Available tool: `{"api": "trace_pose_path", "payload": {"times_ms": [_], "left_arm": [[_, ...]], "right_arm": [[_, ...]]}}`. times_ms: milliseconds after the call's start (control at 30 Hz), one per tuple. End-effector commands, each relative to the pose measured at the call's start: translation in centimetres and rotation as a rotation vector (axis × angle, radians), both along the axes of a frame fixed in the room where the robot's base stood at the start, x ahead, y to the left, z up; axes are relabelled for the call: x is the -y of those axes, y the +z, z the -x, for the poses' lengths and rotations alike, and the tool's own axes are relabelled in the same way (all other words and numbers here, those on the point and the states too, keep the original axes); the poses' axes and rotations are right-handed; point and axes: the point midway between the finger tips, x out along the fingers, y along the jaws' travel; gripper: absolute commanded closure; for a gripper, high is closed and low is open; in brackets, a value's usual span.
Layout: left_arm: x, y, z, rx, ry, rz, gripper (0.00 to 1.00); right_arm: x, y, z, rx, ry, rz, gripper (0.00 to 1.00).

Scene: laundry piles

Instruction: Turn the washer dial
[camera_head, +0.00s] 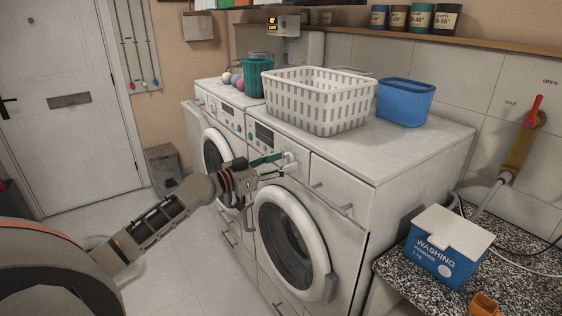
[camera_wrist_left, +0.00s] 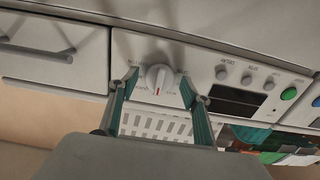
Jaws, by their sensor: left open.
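The washer dial (camera_wrist_left: 159,77) is a round white knob with a raised grip bar and a red mark, on the front panel of the right-hand white washer (camera_head: 345,205). In the head view the dial (camera_head: 290,157) is partly hidden by the fingertips. My left gripper (camera_head: 279,165) is open in front of it. In the left wrist view its two teal fingers (camera_wrist_left: 159,87) stand on either side of the dial, with a gap on both sides. Whether the fingertips reach level with the knob is hard to tell. My right gripper is not in view.
Small buttons (camera_wrist_left: 246,79) and a dark display sit beside the dial. A drawer handle (camera_head: 331,200) juts out to its right, and the round door (camera_head: 291,245) lies below. A white laundry basket (camera_head: 316,101) and blue tub (camera_head: 405,102) stand on top.

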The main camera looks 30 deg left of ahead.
Motion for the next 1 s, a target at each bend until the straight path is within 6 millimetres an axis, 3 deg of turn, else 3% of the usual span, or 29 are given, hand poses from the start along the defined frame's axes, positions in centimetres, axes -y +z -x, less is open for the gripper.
{"api": "trace_pose_path", "payload": {"times_ms": [233,400,767,1000], "left_arm": [[0.0,0.0,-0.1,0.000,0.000,0.000,0.52],[0.0,0.0,-0.1,0.000,0.000,0.000,0.90],[0.0,-0.1,-0.1,-0.012,0.000,0.030,0.90],[0.1,-0.1,0.0,-0.062,0.000,0.149,0.90]], "right_arm": [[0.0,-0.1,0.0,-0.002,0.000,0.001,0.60],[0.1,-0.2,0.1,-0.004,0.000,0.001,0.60],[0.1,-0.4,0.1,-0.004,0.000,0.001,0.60],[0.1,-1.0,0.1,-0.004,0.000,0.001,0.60]]}}
